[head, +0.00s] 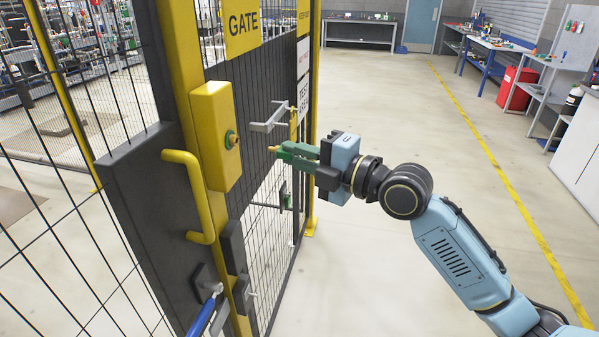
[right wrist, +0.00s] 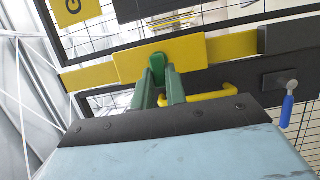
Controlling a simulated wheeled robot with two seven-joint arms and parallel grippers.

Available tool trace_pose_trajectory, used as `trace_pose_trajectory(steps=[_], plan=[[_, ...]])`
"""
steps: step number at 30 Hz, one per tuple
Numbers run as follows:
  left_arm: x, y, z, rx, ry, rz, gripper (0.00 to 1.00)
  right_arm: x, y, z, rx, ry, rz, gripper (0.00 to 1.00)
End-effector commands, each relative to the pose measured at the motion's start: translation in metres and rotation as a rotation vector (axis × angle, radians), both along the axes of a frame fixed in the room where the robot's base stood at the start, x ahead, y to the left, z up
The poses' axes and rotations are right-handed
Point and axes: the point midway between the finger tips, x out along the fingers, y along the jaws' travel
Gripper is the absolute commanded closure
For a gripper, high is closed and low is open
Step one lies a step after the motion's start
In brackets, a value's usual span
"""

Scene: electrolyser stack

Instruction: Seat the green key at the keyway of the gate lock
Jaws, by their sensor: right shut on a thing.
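The gate lock is a yellow box (head: 213,135) on the gate post in the head view. My right gripper (head: 297,153) is to the right of the lock, with green fingers shut on the green key (head: 287,147). The key's brass tip (head: 271,149) points left toward the keyway, with a visible gap between them. In the right wrist view the green key (right wrist: 157,66) stands between the fingertips, in front of the yellow box (right wrist: 191,52). The keyway is hidden there. My left gripper is not in view.
A yellow pull handle (head: 195,195) and a blue-handled lever (head: 203,316) stick out below the lock. A grey handle (head: 268,118) is on the mesh panel behind the key. Open floor (head: 400,130) lies to the right, with benches farther off.

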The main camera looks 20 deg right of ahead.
Motion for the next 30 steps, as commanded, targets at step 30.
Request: trace_pose_trajectory(steps=[30], plan=[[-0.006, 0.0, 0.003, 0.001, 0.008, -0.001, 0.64, 0.02, 0.03, 0.008, 0.002, 0.0, 0.019, 1.0]])
